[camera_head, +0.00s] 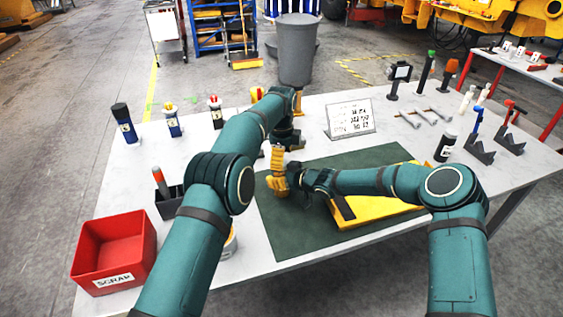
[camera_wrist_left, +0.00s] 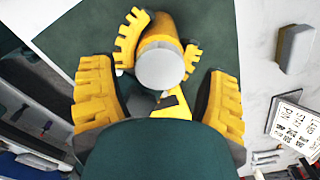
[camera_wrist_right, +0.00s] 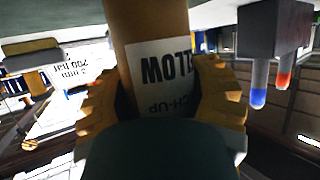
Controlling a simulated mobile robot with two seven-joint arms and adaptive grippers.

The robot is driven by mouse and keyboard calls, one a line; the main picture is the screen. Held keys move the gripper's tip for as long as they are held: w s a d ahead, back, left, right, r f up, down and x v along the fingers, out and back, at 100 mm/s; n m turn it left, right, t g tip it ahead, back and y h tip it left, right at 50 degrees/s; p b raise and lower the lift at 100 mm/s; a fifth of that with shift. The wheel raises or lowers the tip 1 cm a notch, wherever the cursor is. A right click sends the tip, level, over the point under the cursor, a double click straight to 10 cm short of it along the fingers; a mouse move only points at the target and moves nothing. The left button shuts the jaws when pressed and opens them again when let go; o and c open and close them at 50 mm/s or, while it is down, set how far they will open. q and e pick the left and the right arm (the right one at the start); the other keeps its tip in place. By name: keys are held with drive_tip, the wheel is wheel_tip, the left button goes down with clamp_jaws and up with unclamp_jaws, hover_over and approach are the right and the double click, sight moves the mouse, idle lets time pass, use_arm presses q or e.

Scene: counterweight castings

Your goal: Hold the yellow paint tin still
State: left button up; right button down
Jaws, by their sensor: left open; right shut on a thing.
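The yellow paint tin (camera_wrist_right: 150,22) is a yellow cylinder with a white label, upside down in the right wrist view. My right gripper (camera_wrist_right: 153,76) is shut on it, fingers on both sides. In the left wrist view its round grey lid (camera_wrist_left: 162,69) faces the camera, with the right gripper's yellow fingers around the tin. My left gripper (camera_wrist_left: 160,76) is open, its fingers wide apart either side of the lid; I cannot tell whether they touch the tin. In the head view the tin is mostly hidden behind the grippers and my right gripper (camera_head: 278,183) is above the mat.
A green mat (camera_head: 300,230) carries a yellow casting (camera_head: 380,208) under my right arm. A red scrap bin (camera_head: 113,250) and a marker holder (camera_head: 167,203) stand at left. A placard (camera_head: 350,118) stands behind the mat, a dark bottle (camera_head: 446,146) at right.

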use_arm(q)
drive_tip(key=shift+r, duration=1.4)
drive_tip(key=shift+s+d+r+m, duration=0.1)
drive_tip(key=shift+d+r+m, duration=0.25)
drive_tip(key=shift+m, duration=0.45)
drive_tip(key=shift+d+r+m, duration=0.3)
drive_tip(key=shift+r+m, duration=0.05)
drive_tip(key=shift+m, duration=0.65)
drive_tip(key=shift+a+r+m, duration=0.15)
drive_tip(key=shift+r+m, duration=0.35)
drive_tip(key=shift+m, duration=0.3)
drive_tip(key=shift+a+r+m, duration=0.5)
drive_tip(key=shift+a+m, duration=0.05)
drive_tip(key=shift+m, duration=0.15)
drive_tip(key=shift+f, duration=3.95)
drive_tip(key=c, duration=1.3)
drive_tip(key=shift+o, duration=0.2)
drive_tip(key=n, duration=0.6)
drive_tip(key=shift+n, duration=0.3)
